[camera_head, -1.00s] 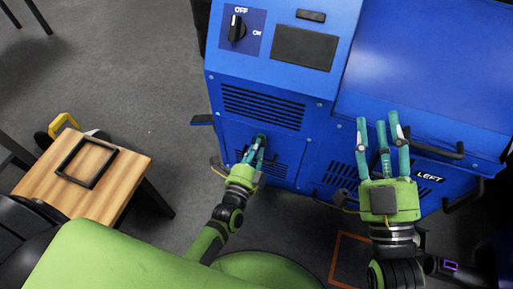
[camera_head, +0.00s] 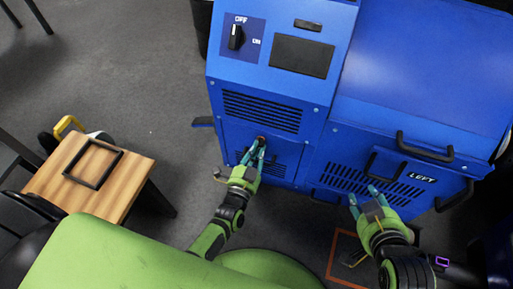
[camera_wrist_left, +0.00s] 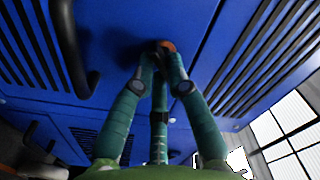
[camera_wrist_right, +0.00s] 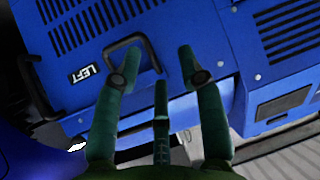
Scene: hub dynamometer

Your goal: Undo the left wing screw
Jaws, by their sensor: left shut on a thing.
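My left gripper (camera_head: 256,151) is at the front of the blue machine, with its teal fingers closed together on a small wing screw (camera_wrist_left: 166,46). The screw shows as a small orange-red and dark end just beyond the fingertips in the left wrist view; the fingers hide most of it. It sits on a blue panel between vent slots. My right gripper (camera_head: 362,198) is in front of the machine's right part, with its fingers spread and nothing between them. In the right wrist view, its open fingers (camera_wrist_right: 160,58) point at the blue housing.
The blue machine (camera_head: 440,70) has a switch (camera_head: 236,37), a dark screen (camera_head: 302,52) and black handles (camera_head: 424,146) that stand out near my right gripper. A label reads LEFT (camera_head: 423,178). A wooden table (camera_head: 110,197) with a black frame stands at the left. Grey floor lies between.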

